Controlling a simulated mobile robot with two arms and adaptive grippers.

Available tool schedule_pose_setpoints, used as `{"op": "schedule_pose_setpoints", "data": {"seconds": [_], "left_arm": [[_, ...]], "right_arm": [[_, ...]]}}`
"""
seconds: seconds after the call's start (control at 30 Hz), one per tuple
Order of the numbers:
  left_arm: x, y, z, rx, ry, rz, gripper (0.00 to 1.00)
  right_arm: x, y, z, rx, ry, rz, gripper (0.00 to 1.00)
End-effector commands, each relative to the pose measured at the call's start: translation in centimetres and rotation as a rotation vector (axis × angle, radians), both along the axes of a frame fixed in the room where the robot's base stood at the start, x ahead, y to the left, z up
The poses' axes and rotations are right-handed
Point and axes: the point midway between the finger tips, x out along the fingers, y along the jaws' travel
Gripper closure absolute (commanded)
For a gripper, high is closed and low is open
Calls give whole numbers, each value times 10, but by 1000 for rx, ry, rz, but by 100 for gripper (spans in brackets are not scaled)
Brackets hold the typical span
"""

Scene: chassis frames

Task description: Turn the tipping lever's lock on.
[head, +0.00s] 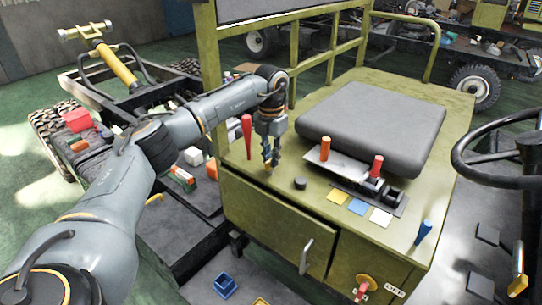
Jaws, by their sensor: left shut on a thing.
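My left gripper (270,150) points down at the left front edge of the olive-green seat box (240,190). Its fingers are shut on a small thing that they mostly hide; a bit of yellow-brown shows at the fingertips. A red handle (247,135) stands upright just left of the gripper, apart from the fingers. An orange-topped lever (325,146) and a red-topped lever (376,165) stand on the console to the right. A blue handle (423,231) tilts at the right front corner. I cannot tell which is the tipping lever, nor see its lock. My right gripper is not in view.
A black seat cushion (372,122) lies behind the levers. A black knob (300,183) sits right of my gripper. A steering wheel (500,160) is at the right. A green rail frame stands behind my gripper.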

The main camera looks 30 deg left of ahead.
Motion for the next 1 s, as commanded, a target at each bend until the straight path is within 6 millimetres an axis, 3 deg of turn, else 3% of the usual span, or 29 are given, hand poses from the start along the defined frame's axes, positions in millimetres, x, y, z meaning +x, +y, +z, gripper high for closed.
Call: {"op": "schedule_pose_setpoints", "data": {"seconds": [0.07, 0.1, 0.2, 0.57, 0.67, 1.0], "left_arm": [[0, 0, 1, 0, -1, -2, 100], [0, 0, 1, 0, -1, -2, 77], [0, 0, 0, 0, -1, -1, 62], [1, 0, 6, 0, -3, 0, 62], [1, 0, 19, 1, -3, 0, 62], [1, 0, 90, 0, -4, 0, 62]], "right_arm": [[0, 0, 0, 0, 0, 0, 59], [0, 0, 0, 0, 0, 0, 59], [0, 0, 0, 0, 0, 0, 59], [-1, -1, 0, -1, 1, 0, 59], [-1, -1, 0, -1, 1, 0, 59], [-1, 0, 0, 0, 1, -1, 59]]}}
